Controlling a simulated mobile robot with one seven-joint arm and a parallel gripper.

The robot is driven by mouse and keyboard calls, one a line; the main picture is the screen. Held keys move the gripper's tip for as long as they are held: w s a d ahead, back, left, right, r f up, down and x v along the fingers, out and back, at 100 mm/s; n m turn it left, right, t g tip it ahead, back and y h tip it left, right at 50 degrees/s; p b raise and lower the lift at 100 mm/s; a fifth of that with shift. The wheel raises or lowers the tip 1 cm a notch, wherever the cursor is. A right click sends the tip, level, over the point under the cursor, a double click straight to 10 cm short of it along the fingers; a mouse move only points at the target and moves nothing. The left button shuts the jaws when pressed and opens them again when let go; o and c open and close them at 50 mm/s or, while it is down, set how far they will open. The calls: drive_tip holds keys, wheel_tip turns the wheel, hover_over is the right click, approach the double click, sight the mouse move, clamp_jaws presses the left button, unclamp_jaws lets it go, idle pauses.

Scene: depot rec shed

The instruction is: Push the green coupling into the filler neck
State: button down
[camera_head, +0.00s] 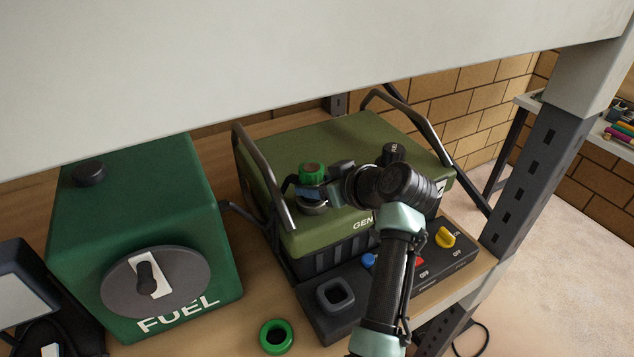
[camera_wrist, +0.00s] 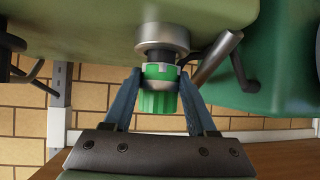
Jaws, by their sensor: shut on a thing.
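The green coupling (camera_head: 312,171) is upright over the filler neck (camera_head: 313,208), a metal ring on top of the olive generator (camera_head: 352,142). My gripper (camera_head: 311,192) is shut on the coupling. In the wrist view the fingers (camera_wrist: 160,98) stand on both sides of the green coupling (camera_wrist: 157,98), which lines up with the metal filler neck (camera_wrist: 162,40). A dark collar shows between them, and the coupling's end meets or nearly meets it. How deep it sits is hidden.
A green fuel box (camera_head: 140,235) with a round dial stands left of the generator. A loose green ring (camera_head: 276,337) lies at the shelf's front. A black cap (camera_head: 393,153) is on the generator, between its tube handles. A shelf board (camera_head: 250,70) overhangs above.

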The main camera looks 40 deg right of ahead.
drive_tip(key=shift+f, duration=0.2)
drive_tip(key=shift+c, duration=1.7)
unclamp_jaws()
drive_tip(key=shift+o, duration=1.1)
drive_tip(key=shift+f, duration=0.1)
drive_tip(key=d+b+v, duration=0.1)
drive_tip(key=b+v, duration=0.2)
drive_tip(key=v, duration=1)
drive_tip(key=shift+a, duration=0.45)
